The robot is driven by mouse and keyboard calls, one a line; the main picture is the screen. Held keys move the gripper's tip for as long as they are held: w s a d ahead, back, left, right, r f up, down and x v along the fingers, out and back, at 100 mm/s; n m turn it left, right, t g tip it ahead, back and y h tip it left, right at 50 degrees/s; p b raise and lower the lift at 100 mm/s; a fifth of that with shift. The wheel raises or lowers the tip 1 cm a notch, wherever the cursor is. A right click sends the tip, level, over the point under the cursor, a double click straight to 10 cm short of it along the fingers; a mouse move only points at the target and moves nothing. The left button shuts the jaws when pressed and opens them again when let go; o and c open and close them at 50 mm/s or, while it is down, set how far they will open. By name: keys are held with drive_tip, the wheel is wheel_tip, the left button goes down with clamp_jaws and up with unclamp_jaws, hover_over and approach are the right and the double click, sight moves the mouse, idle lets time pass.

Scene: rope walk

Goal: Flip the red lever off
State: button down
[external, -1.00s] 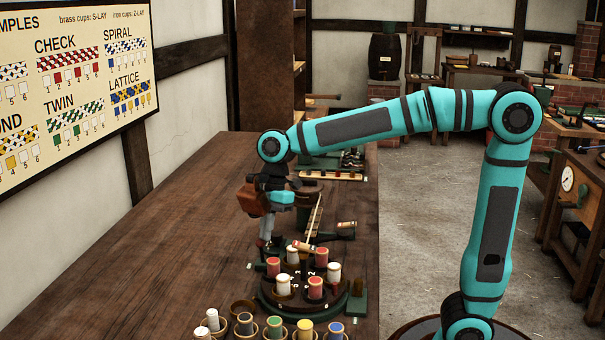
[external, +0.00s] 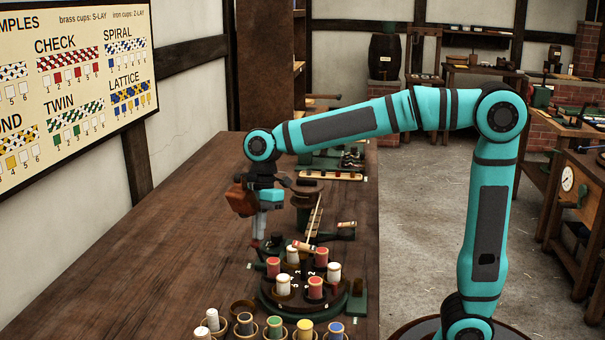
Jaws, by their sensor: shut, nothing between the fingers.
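My gripper (external: 257,243) points down over the table, just left of and behind the round green stand with bobbins (external: 350,297). Its fingers are shut, with nothing seen held. I cannot make out the red lever for certain. A small dark green part (external: 275,243) shows just right of the fingertips; whether the fingers touch it I cannot tell. A small cylinder with reddish ends (external: 347,224) lies on a green part behind the stand.
Red and white bobbins (external: 293,255) stand on the round stand. Several cups with coloured bobbins (external: 275,325) stand in front. A pale slanted strip (external: 315,215) and a rack (external: 330,175) are behind. The table's left side (external: 150,250) is clear.

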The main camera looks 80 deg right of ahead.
drive_tip(key=v, duration=1)
drive_tip(key=shift+w, duration=0.35)
